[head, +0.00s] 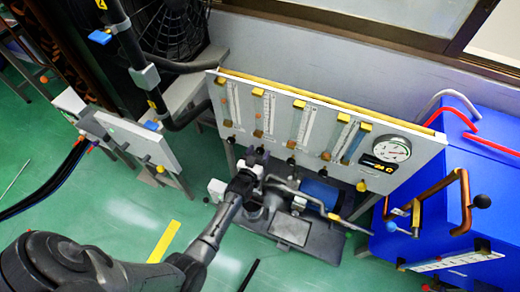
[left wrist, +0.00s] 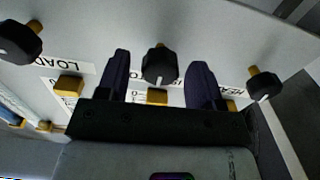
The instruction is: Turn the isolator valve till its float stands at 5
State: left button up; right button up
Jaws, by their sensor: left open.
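A white panel (head: 405,165) carries a row of flowmeter tubes with black valve knobs below. My left gripper (head: 256,160) is at the panel's lower edge, by the second knob from the left. In the left wrist view my open left gripper (left wrist: 158,60) has one finger on each side of a black knob (left wrist: 160,64) with a white mark. I cannot tell whether the fingers touch it. The label behind this knob is mostly hidden, so I cannot confirm that it is the isolator valve. The floats are too small to read. My right gripper is not in view.
Neighbouring knobs are close on both sides, the left one (left wrist: 20,42) near a LOAD label and the right one (left wrist: 264,86). A round gauge (head: 392,149) is on the panel. A pump with a blue motor (head: 320,193) stands below. A blue cabinet (head: 490,185) is at right.

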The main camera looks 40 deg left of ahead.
pick_arm(q)
jog(key=p+v, duration=0.3)
jog(key=v, duration=0.9)
jog(key=shift+s+d, duration=0.15)
